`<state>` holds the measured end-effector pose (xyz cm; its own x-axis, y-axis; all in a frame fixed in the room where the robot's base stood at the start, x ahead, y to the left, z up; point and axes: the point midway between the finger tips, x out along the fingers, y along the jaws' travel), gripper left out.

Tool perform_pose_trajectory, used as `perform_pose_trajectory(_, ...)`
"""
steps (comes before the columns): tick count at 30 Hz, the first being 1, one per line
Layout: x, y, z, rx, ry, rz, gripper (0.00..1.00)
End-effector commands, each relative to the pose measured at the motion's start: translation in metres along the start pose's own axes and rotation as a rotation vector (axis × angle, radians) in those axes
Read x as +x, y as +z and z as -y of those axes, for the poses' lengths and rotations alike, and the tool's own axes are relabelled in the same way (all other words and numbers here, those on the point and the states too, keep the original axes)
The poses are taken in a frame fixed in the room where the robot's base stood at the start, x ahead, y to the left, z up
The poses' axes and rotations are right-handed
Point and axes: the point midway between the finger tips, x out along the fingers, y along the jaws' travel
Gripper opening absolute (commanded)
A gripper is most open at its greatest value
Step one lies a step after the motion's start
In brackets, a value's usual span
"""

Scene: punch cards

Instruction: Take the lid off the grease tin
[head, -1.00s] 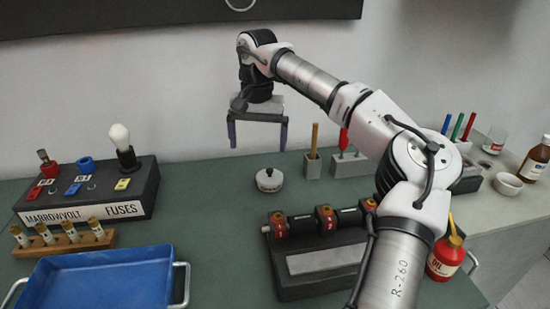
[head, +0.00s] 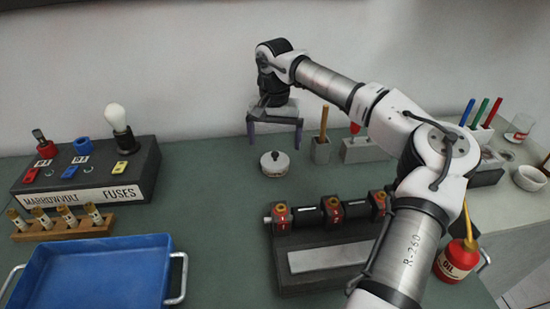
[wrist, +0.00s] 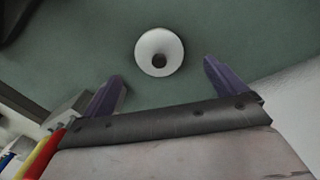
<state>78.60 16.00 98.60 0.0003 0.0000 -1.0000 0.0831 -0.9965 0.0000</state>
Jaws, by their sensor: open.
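The grease tin (head: 274,164) is a small round pale tin with a dark knob on its lid (head: 274,157). It stands on the green bench top, near the wall. In the wrist view the lid (wrist: 159,52) shows from above as a white disc with a dark knob, ahead of and between the two fingers. The lid sits on the tin. My gripper (head: 274,146) is open and empty, fingers pointing down, just above and behind the tin in the head view. In the wrist view my gripper (wrist: 163,80) has its purple fingers wide apart, touching nothing.
A block holding a pencil (head: 321,150) and a grey block (head: 368,150) stand right of the tin. A black rack (head: 290,241) with red parts lies in front. A fuse box (head: 84,196), fuse rack (head: 62,231) and blue tray (head: 92,270) are left. Bench left of the tin is clear.

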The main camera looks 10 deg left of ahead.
Motion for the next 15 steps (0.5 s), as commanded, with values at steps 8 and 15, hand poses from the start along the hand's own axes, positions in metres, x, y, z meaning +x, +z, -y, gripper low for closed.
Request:
perform_pose_trajectory(8, 0.027, 0.004, -0.001, 0.000, 0.000, 0.003, 0.96)
perform_pose_trajectory(15, 0.052, 0.004, 0.000, 0.000, -0.001, 0.000, 0.96)
